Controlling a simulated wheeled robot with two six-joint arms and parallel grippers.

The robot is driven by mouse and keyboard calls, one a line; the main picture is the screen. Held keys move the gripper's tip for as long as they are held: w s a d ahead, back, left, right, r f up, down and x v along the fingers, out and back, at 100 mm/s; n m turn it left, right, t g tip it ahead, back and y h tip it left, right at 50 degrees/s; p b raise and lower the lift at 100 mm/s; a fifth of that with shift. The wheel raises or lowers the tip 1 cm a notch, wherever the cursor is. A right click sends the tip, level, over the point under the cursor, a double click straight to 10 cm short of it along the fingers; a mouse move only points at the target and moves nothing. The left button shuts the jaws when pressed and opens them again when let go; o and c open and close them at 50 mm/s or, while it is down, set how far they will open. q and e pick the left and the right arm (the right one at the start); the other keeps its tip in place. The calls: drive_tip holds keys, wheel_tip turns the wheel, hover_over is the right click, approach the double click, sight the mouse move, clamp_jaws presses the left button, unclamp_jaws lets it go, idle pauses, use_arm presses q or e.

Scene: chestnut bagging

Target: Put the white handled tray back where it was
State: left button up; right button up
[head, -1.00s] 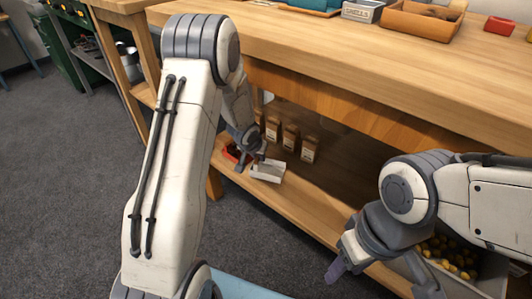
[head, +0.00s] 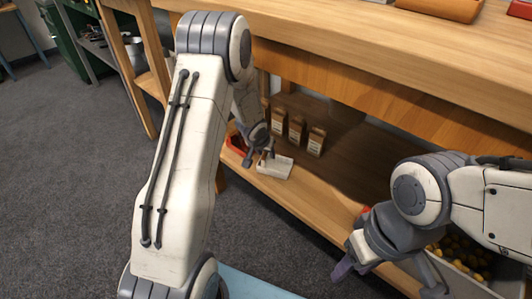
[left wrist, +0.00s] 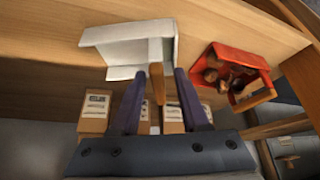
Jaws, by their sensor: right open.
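The white handled tray (head: 278,167) rests on the lower shelf near its front edge. In the left wrist view the tray (left wrist: 125,35) shows with its wooden handle (left wrist: 157,84) pointing toward my gripper. My left gripper (head: 262,157) is at the tray; in the left wrist view its two fingers (left wrist: 160,76) stand one on each side of the handle, with a gap on both sides. My right gripper (head: 388,283) is open and empty, in front of the shelf at the lower right.
An orange-red tray (left wrist: 238,68) with brown chestnuts sits close beside the white tray. Several brown paper bags (head: 297,130) stand behind it on the shelf. A bin of yellowish items (head: 462,255) is at the right. The bench top (head: 400,60) overhangs the shelf.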

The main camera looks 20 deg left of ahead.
use_arm(q)
drive_tip(key=shift+r+p, duration=0.4)
drive_tip(key=shift+r, duration=0.1)
drive_tip(key=p+v, duration=0.6)
drive_tip(key=v, duration=0.5)
drive_tip(key=s+d+r+m+g, duration=0.1)
drive_tip(key=s+d+r+m, duration=0.1)
drive_tip(key=s+d+r, duration=0.4)
drive_tip(key=s+d+r+m+g, duration=0.25)
drive_tip(key=s+d, duration=0.25)
drive_tip(key=s, duration=0.3)
drive_tip(key=s+d+r+m+g+h, duration=0.1)
drive_tip(key=s+d+r+m, duration=0.2)
drive_tip(key=s, duration=0.6)
drive_tip(key=s+d+r+m+g, duration=0.1)
drive_tip(key=s+d+r, duration=0.1)
drive_tip(key=s+d, duration=0.5)
wheel_tip(320, 180, up, 39)
drive_tip(key=p, duration=3.9)
drive_tip(key=shift+s+a+n, duration=0.35)
drive_tip(key=shift+a, duration=0.05)
